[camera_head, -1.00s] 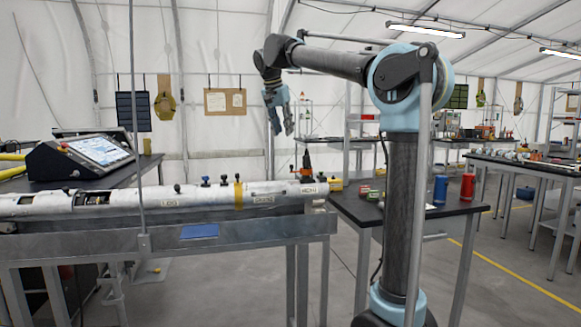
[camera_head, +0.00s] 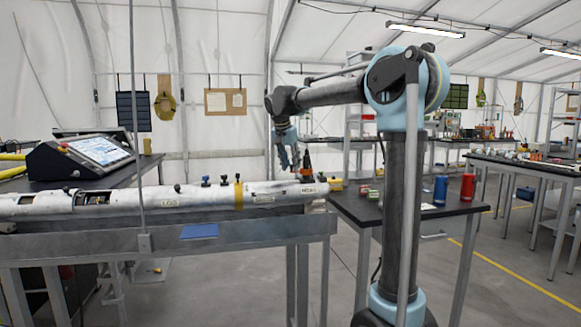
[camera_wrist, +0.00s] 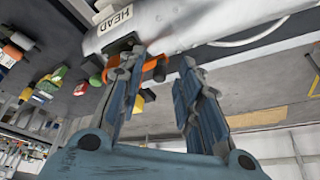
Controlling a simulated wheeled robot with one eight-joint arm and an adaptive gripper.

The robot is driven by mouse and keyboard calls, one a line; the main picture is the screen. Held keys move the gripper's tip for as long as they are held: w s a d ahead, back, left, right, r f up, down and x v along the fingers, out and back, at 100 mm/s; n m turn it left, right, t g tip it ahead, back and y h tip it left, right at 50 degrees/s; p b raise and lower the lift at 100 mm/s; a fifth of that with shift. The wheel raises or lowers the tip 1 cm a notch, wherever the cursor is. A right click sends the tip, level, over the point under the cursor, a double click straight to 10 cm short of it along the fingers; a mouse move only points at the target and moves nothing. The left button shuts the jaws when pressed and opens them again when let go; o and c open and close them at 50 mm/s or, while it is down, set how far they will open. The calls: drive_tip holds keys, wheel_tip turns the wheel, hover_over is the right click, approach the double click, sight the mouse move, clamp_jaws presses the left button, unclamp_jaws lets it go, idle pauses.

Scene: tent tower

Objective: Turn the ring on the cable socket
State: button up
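My gripper (camera_head: 290,166) hangs fingers-down near the HEAD end of the long white tube (camera_head: 215,196). In the wrist view my gripper (camera_wrist: 163,57) is open, with an empty gap between its two fingers. An orange and black fitting (camera_wrist: 153,67) lies beyond the left finger, which covers part of it; I take it to be the cable socket with its ring. It stands upright by the tube's end in the head view (camera_head: 306,170). The HEAD label of the tube (camera_wrist: 117,18) is just above it in the wrist view. Whether a finger touches the fitting I cannot tell.
The tube rests on a metal bench (camera_head: 255,229) with small dark knobs along its top. A black table (camera_head: 400,217) to the right holds a blue can (camera_head: 440,189), a red can (camera_head: 467,187) and small colored parts. A thin upright pole (camera_head: 134,120) stands before the tube.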

drive_tip(key=shift+f, duration=0.2)
clamp_jaws()
